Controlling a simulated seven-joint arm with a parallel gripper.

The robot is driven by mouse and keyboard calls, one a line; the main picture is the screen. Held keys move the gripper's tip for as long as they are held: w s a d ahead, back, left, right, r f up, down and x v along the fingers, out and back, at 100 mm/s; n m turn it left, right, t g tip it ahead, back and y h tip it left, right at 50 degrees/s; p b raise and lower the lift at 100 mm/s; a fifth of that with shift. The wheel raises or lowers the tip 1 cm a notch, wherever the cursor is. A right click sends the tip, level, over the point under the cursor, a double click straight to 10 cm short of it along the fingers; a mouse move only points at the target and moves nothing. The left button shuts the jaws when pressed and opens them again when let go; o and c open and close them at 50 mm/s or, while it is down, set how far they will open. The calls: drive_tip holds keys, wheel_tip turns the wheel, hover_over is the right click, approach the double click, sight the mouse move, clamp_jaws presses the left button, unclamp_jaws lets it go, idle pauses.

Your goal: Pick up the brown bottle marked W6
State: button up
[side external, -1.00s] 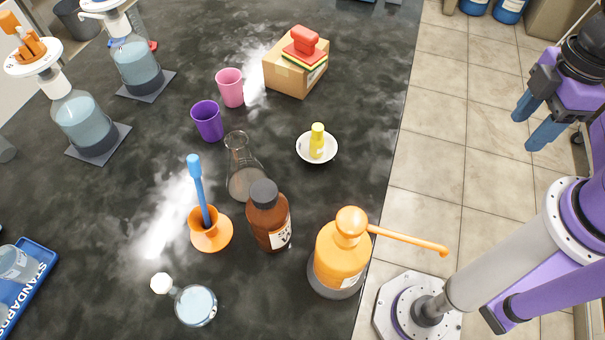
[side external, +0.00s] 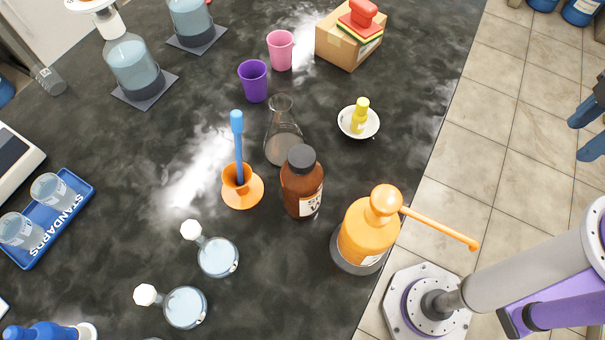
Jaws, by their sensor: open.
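A brown bottle (side external: 302,187) with a dark cap stands upright on the black bench, in the middle of the side external view. It has a white label with dark marks on its front right, too small to read as W6. My gripper (side external: 576,139) is at the right edge of the view, off to the right of the bench and well apart from the bottle. Its two blue fingers are spread with nothing visible between them. The rest of the gripper is cut off by the frame edge.
Close around the bottle are a glass conical flask (side external: 283,140), an orange holder (side external: 243,193) with a blue stick, and an orange dispenser (side external: 369,235) with a long spout towards my arm. A white dish (side external: 344,127) holds a yellow bottle (side external: 360,113). Bare bench lies between dish and dispenser.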

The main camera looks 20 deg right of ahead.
drive_tip(key=o, duration=0.9)
drive_tip(key=shift+c, duration=0.2)
wheel_tip(320, 180, up, 9)
drive_tip(key=n, duration=0.3)
hover_over(299, 159)
wheel_tip(299, 159, down, 11)
drive_tip(key=shift+r, duration=0.1)
drive_tip(key=shift+w+d+f, duration=0.1)
drive_tip(key=shift+d+f, duration=0.05)
drive_tip(key=shift+f, duration=1.3)
drive_tip(key=shift+w+d+f, duration=0.1)
drive_tip(key=shift+d+f, duration=0.05)
drive_tip(key=shift+f, duration=1.25)
